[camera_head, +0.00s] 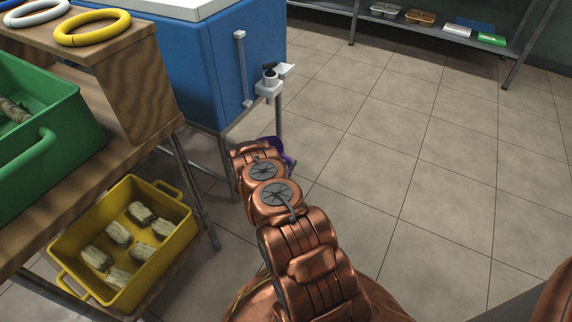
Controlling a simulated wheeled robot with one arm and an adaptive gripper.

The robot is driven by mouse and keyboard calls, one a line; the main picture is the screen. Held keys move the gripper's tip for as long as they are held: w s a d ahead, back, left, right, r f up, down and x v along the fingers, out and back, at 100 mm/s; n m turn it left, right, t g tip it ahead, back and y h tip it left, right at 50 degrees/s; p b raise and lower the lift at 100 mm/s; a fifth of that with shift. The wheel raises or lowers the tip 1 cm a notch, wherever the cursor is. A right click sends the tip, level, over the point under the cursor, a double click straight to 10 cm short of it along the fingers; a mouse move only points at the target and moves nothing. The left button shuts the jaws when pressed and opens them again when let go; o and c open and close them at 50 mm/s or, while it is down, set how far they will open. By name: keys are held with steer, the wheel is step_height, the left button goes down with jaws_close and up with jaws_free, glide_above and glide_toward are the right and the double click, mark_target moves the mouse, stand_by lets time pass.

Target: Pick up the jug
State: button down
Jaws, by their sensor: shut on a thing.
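A purple thing, which looks like the jug (272,143), shows in the head view just past the end of my arm, below the tap of the blue cooler. Only part of its rim and side is visible; my arm hides the rest. My gripper (289,162) is at the far end of the copper-coloured arm, largely hidden behind the wrist, and is shut on the jug. I cannot tell whether the jug is upright or tilted, or how far it is above the floor.
At left is a wooden bench with a green crate (60,150) and a yellow crate (72,262) below. Tiled floor (430,170) to the right is clear.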

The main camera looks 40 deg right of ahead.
steer(key=shift+r, duration=0.2)
steer(key=shift+r+p, duration=1.7)
steer(key=shift+r, duration=3.05)
